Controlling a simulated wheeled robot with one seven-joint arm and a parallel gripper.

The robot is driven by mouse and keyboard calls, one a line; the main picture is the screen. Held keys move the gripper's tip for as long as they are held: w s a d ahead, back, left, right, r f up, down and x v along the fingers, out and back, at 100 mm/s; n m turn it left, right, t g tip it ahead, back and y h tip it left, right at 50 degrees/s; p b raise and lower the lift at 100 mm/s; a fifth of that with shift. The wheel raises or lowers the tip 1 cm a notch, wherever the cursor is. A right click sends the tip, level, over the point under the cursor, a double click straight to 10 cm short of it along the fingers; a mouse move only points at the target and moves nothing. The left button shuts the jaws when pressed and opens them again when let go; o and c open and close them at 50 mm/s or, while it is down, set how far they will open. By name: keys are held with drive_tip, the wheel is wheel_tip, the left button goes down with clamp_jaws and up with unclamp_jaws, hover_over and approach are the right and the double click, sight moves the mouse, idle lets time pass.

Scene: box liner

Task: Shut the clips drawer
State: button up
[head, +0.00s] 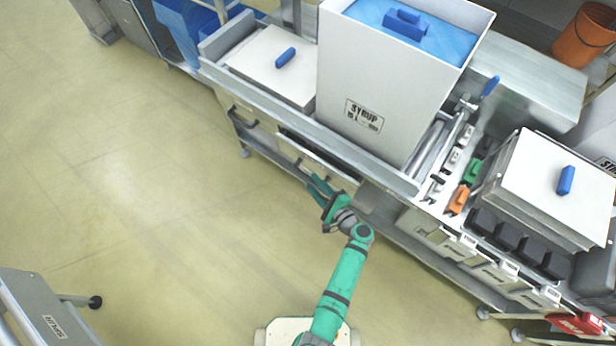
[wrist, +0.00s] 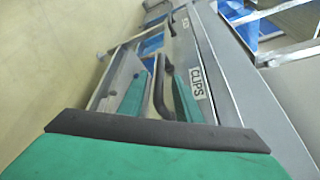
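The clips drawer (wrist: 222,100) is a grey front with a white "CLIPS" label and a dark bar handle (wrist: 159,90). In the head view the drawer front (head: 312,158) lies under the bench's front edge, with a dark gap along its top; it seems to stand out somewhat. My gripper (head: 314,182) is at this front. In the wrist view my gripper (wrist: 160,92) has its two green fingers apart, one on each side of the handle. Whether either finger touches the handle I cannot tell. The drawer's inside is hidden.
A tall white syrup bin (head: 395,75) with a blue top stands on the bench above. Another drawer handle (head: 240,119) sits to the left. A lower shelf (head: 262,146) runs beneath. The floor (head: 150,190) to the left is clear; a grey cart (head: 45,310) stands at lower left.

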sight(311, 181)
drive_tip(key=shift+x, duration=2.4)
clamp_jaws()
